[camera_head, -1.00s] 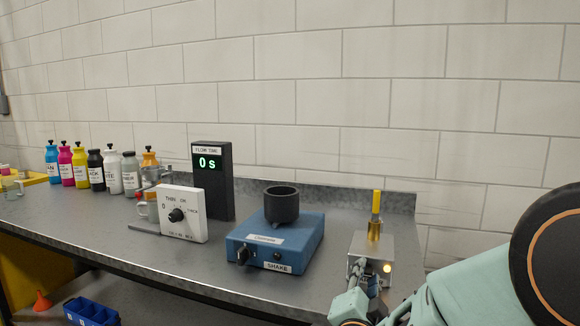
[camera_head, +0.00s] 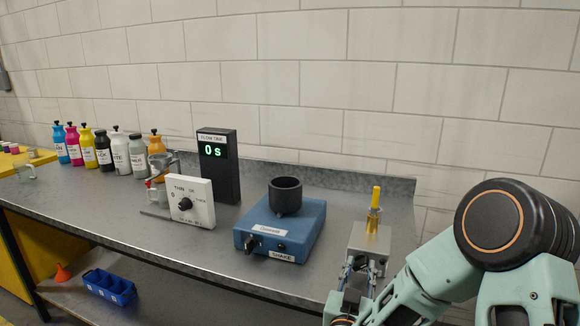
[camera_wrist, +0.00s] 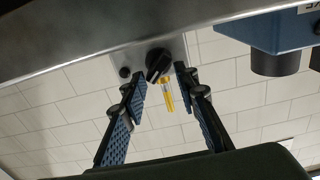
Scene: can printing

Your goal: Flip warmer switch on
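The warmer is a grey metal box (camera_head: 369,240) at the right end of the bench, with a yellow-topped piece (camera_head: 375,198) standing upright in it. In the wrist view, which looks upside down, its front panel (camera_wrist: 140,58) carries a black rotary switch (camera_wrist: 156,63), turned at a slant, and a small dark round lamp (camera_wrist: 124,72). My gripper (camera_head: 361,268) is in front of the panel in the head view. In the wrist view its fingers (camera_wrist: 162,78) are apart, one on each side of the switch. I cannot tell whether either touches it.
A blue shaker (camera_head: 283,228) with a black cup stands left of the warmer; its corner also shows in the wrist view. A white dial box (camera_head: 191,203) and black flow timer (camera_head: 218,170) are further left. The bench's front edge (camera_wrist: 60,65) lies close to my gripper.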

